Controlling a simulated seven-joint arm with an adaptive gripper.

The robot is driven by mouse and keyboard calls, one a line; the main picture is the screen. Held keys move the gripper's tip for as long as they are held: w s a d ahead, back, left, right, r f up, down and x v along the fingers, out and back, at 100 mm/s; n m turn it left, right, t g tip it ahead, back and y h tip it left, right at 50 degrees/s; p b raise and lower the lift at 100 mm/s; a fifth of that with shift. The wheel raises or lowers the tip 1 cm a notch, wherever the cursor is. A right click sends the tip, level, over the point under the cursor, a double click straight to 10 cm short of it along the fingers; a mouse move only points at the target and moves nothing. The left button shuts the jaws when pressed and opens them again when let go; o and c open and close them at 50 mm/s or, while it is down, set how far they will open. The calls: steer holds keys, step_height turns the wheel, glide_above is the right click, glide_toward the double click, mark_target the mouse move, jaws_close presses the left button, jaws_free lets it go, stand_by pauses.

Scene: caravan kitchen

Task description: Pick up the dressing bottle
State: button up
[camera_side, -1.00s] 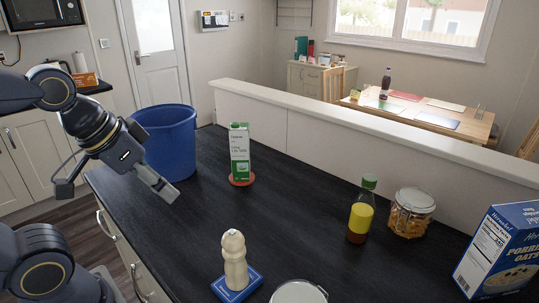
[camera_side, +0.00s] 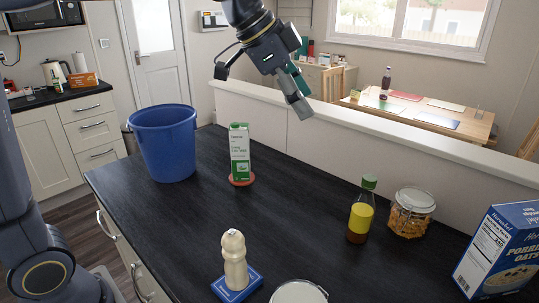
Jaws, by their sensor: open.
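The dressing bottle (camera_side: 361,212) stands upright on the dark counter, right of centre. It has a green cap, a yellow label and brown liquid at the bottom. My gripper (camera_side: 262,88) is in the upper middle of the picture, well above the counter. It is up and to the left of the bottle, apart from it. The gripper is open, with nothing seen between its fingers.
A glass jar (camera_side: 410,212) stands just right of the bottle, with an oats box (camera_side: 500,252) beyond it. A green-and-white carton (camera_side: 239,150), a blue bucket (camera_side: 165,145) and a pale pepper mill (camera_side: 235,262) stand to the left. A low wall (camera_side: 350,140) runs behind. The counter's middle is clear.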

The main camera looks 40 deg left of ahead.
steer(key=w+d+f+g+h, duration=0.2)
steer(key=w+d+f, duration=0.3)
steer(key=w, duration=0.4)
glide_toward(364, 178)
steer(key=x, duration=0.9)
steer(key=shift+w+d+f, duration=0.1)
steer(key=shift+w+f, duration=0.05)
steer(key=x, duration=0.5)
steer(key=shift+w+d+f, duration=0.1)
steer(key=shift+w+f, duration=0.05)
steer(key=shift+f, duration=0.25)
jaws_close()
